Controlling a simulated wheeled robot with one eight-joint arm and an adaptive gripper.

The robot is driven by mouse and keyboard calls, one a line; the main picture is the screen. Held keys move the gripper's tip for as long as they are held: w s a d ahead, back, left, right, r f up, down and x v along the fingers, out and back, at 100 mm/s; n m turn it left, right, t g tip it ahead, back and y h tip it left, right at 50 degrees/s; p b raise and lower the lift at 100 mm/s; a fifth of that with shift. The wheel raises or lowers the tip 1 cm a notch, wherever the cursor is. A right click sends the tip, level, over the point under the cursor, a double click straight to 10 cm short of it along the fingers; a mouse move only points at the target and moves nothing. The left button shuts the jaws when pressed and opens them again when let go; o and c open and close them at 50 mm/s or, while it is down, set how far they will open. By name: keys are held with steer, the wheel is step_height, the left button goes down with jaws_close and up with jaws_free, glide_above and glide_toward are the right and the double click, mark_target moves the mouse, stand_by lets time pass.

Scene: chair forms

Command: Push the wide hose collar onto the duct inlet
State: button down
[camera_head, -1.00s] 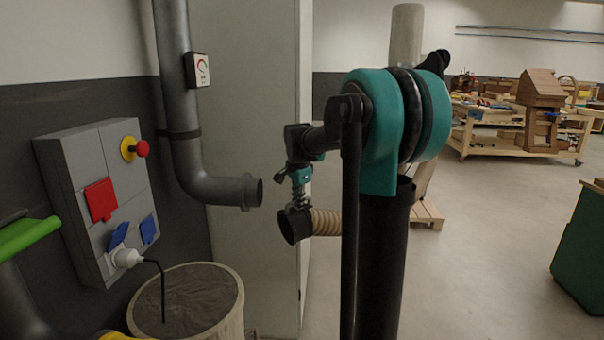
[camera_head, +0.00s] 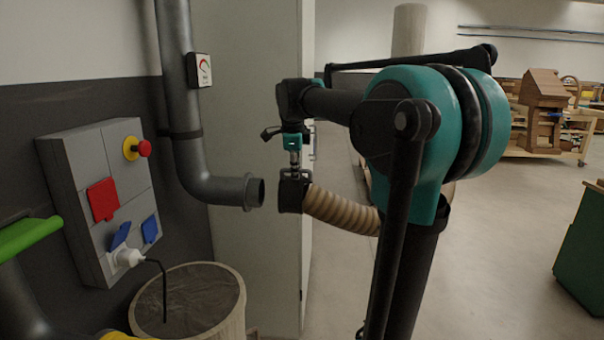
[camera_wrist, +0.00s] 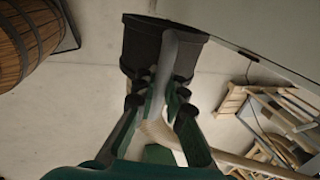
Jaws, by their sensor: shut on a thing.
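The duct inlet (camera_head: 256,193) is the flanged open end of a grey pipe, facing right in the head view. The black wide hose collar (camera_head: 291,196) is on the end of a ribbed tan hose (camera_head: 342,210). My gripper (camera_head: 295,177) is shut on the collar from above. The collar is just right of the inlet at about the same height, with a small gap between them in the picture. The wrist view shows the dark collar (camera_wrist: 140,42) beyond my fingers (camera_wrist: 160,106). The inlet cannot be made out there.
A grey wall panel (camera_head: 85,190) with a red button and a white plug is at the left. A lined round bin (camera_head: 236,318) stands below the pipe. A pale cabinet (camera_head: 255,100) is behind.

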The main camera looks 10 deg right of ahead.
steer(key=shift+w+a, duration=0.3)
steer(key=shift+a, duration=0.6)
steer(key=shift+w+a, duration=0.3)
steer(key=shift+a, duration=0.6)
steer(key=shift+w+a, duration=0.3)
steer(key=shift+a, duration=0.6)
steer(key=shift+w+a+r, duration=0.1)
steer(key=shift+w+a, duration=0.1)
steer(key=shift+a, duration=0.25)
steer(key=shift+w+a, duration=0.2)
steer(key=shift+a, duration=0.25)
steer(key=shift+w+a, duration=0.1)
steer(key=shift+a, duration=0.2)
steer(key=shift+w+a, duration=0.35)
steer(key=shift+a, duration=0.55)
stand_by(1.2)
steer(key=c, duration=1.5)
jaws_free()
